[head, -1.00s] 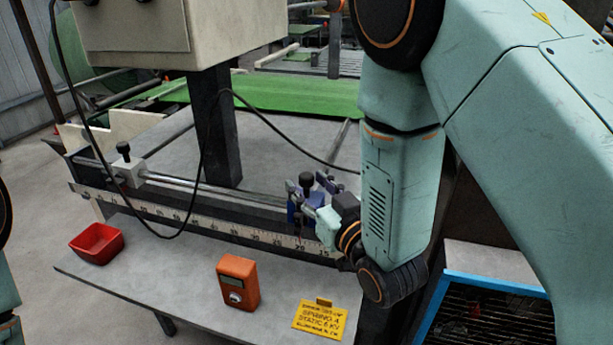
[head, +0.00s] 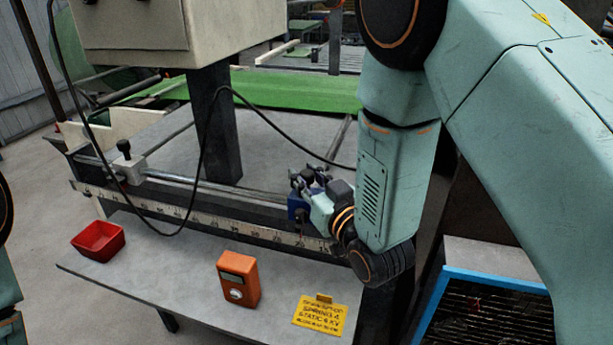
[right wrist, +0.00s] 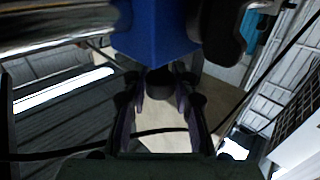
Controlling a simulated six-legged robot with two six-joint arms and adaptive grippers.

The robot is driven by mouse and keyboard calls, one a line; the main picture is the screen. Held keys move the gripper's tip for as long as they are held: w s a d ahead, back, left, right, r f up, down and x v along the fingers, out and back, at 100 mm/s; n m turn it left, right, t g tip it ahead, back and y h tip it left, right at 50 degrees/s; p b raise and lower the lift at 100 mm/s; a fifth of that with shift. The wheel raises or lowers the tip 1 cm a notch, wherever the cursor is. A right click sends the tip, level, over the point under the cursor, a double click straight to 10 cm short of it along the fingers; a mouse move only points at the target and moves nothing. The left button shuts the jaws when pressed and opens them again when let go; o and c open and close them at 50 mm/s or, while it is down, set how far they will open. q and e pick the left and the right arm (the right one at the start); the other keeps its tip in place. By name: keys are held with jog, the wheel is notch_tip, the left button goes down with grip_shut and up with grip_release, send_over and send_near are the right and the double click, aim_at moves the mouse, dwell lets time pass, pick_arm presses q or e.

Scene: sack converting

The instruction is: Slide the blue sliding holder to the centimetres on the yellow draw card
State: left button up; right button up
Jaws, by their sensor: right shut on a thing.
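The blue sliding holder (head: 296,208) sits on the rail above the ruler scale, toward its right end, near the mark that looks like 20. My right gripper (head: 308,180) is at the holder, shut on its dark knob (right wrist: 160,82); the blue body (right wrist: 155,35) fills the top of the right wrist view. My right gripper partly hides the holder. The yellow draw card (head: 320,314) lies on the grey shelf at the front right; its small print is too blurred to read surely. My left gripper is out of view.
A white holder with a black knob (head: 128,167) sits at the rail's left. A red tray (head: 98,242) and an orange meter (head: 238,279) stand on the shelf. A black cable hangs across the rail. The rail between the two holders looks clear.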

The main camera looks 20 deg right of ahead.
jog(key=shift+a, duration=0.1)
grip_shut()
jog(key=shift+w, duration=0.15)
